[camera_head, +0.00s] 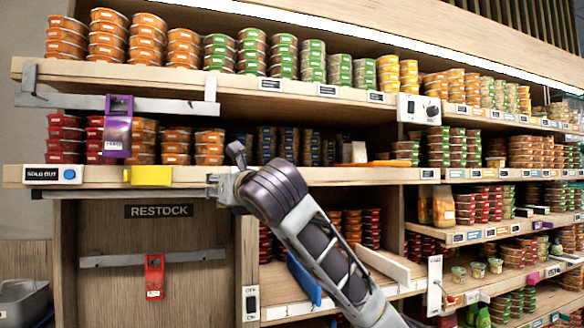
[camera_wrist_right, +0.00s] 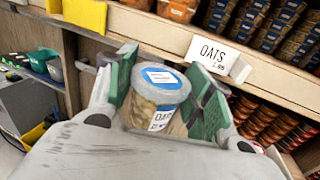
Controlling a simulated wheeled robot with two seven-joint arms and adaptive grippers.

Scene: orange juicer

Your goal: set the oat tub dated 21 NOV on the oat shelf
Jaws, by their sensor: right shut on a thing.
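My right gripper (camera_head: 228,172) is at the front edge of the middle shelf in the head view, its fingers mostly hidden by my wrist. In the right wrist view its green-padded fingers (camera_wrist_right: 167,85) are shut on an oat tub (camera_wrist_right: 150,104). The oat shelf (camera_wrist_right: 150,25) has a white OATS 1.95 tag and shows just beyond the tub. Dark-blue tubs (camera_wrist_right: 272,22) stand on it. The tub is hidden in the head view. My left gripper is out of view.
A yellow tag (camera_head: 148,175) and a purple tag (camera_head: 117,127) hang at the left. Orange-lidded tubs (camera_head: 209,146) stand left of the dark-blue ones (camera_head: 290,143). A RESTOCK panel (camera_head: 158,211) is below the shelf. Another shelf runs overhead.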

